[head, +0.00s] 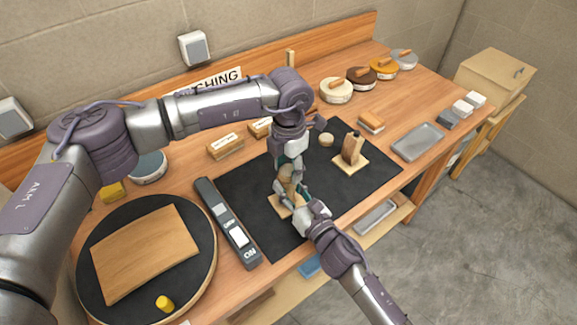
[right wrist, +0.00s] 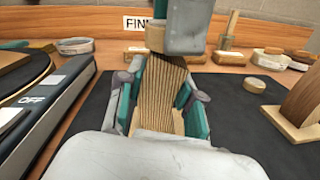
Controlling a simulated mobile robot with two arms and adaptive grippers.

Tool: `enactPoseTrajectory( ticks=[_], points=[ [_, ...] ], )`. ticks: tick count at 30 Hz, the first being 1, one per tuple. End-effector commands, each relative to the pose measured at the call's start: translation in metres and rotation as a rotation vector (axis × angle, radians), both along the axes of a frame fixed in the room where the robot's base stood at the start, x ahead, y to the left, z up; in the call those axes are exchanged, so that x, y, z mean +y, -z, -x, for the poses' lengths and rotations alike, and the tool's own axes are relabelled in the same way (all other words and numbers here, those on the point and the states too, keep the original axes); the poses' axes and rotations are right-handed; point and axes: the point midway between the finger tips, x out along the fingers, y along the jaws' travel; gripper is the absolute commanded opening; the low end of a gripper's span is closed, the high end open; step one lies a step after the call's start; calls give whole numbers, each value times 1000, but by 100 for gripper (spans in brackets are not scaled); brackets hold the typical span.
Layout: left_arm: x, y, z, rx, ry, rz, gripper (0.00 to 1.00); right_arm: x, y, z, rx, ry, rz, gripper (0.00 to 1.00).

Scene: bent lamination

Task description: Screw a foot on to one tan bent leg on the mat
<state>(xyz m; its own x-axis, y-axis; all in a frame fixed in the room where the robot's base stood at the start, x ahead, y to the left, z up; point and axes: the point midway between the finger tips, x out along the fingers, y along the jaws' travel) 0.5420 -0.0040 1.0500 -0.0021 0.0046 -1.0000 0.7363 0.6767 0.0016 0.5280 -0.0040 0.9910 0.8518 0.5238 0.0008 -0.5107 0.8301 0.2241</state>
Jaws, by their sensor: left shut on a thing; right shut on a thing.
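A tan bent leg (right wrist: 165,88) with striped laminated layers stands upright on the black mat (head: 245,190). My right gripper (head: 291,197) is shut around its sides; its teal fingers flank it in the right wrist view (right wrist: 162,98). My left gripper (head: 287,168) is directly above, pointing down and shut on a round brown foot (right wrist: 155,38) at the leg's top. The left gripper mostly hides the foot, so I cannot tell how far it is screwed on. A wooden base (head: 278,205) shows beside the right gripper. Another pale round foot (head: 326,140) lies on the mat.
A darker bent piece (head: 353,148) stands on a wooden base at the mat's right. A long grey switch unit (head: 226,222) lies along the left edge, beside a black turntable (head: 205,225) with a wooden sheet. A grey tray (head: 417,142) is at right.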

Motion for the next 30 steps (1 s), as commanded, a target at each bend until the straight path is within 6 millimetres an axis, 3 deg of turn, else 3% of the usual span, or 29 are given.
enactPoseTrajectory(
  ticks=[18, 22, 26, 27, 30],
  points=[
    [-1, 1, 1, 8, 1470, 4, 4, 0, 3, 1, 7, 1, -1, 0],
    [-1, 1, 1, 8, 1696, 6, 4, 0, 3, 1, 7, 1, -1, 0],
    [-1, 1, 2, 9, 1694, 7, 4, 0, 3, 1, 7, 1, -1, 0],
    [-1, 2, 2, 9, 1694, 7, 48, 0, 3, 1, 7, 2, -1, 0],
    [-1, 2, 2, 9, 1693, 7, 64, 0, 3, 1, 7, 2, -1, 0]
  ],
)
